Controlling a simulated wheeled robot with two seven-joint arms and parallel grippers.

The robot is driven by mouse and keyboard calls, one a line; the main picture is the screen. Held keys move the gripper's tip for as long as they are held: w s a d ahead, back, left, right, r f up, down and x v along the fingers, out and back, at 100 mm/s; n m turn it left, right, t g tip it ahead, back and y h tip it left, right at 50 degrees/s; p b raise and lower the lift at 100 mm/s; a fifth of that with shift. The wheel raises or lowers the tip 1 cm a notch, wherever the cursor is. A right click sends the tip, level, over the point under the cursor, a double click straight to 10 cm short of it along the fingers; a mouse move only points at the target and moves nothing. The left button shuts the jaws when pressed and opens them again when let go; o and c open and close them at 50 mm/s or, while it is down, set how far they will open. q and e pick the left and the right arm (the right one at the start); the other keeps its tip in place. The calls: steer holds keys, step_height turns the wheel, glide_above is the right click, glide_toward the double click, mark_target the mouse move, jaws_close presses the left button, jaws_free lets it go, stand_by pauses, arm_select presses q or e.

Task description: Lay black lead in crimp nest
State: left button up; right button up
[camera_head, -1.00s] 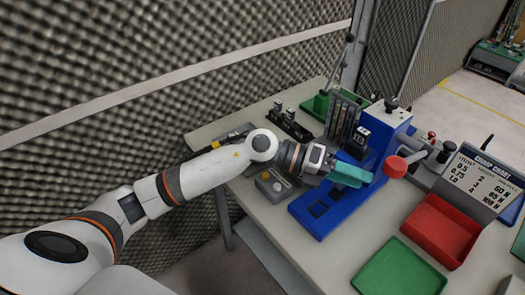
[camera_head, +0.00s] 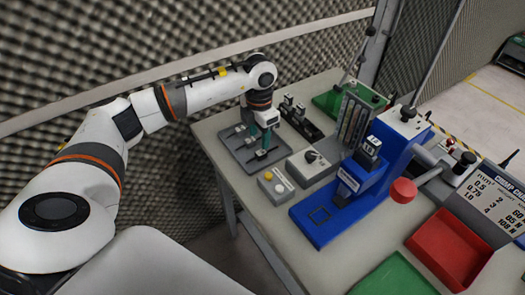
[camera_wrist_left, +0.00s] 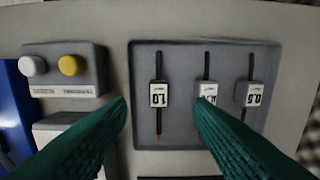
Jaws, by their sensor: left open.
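Three black leads with white tags lie side by side in a grey tray (camera_head: 240,148). In the left wrist view, the lead tagged 1.0 (camera_wrist_left: 159,95) lies between my finger tips, with a copper-coloured end. The middle lead (camera_wrist_left: 207,65) is partly covered by a finger; the third (camera_wrist_left: 251,93) lies to the right. My left gripper (camera_head: 265,142) points down over the tray, its teal fingers open (camera_wrist_left: 161,108) and apart on both sides of the 1.0 lead. The blue crimp press (camera_head: 330,225) stands to the right; I cannot make out its nest clearly. My right gripper is not in view.
A grey button box (camera_head: 275,186) with a yellow and a white button and a box with a black knob (camera_head: 312,160) stand between tray and press. A black rack (camera_head: 300,122) is behind. Red (camera_head: 455,250) and green (camera_head: 393,280) bins lie at right.

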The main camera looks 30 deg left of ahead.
mark_target(260, 153)
arm_select(q)
steer(key=shift+s+f, duration=0.2)
steer(key=shift+f, duration=0.35)
step_height(260, 153, down, 5)
steer(key=shift+w+d+r+p, duration=0.1)
steer(key=shift+w+r+p, duration=0.05)
steer(key=shift+p, duration=0.85)
steer(key=shift+f, duration=0.35)
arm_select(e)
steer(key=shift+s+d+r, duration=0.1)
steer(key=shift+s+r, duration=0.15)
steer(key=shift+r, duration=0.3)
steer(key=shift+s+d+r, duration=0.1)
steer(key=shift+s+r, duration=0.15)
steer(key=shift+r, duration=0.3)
arm_select(q)
steer(key=shift+c, duration=0.4)
jaws_close()
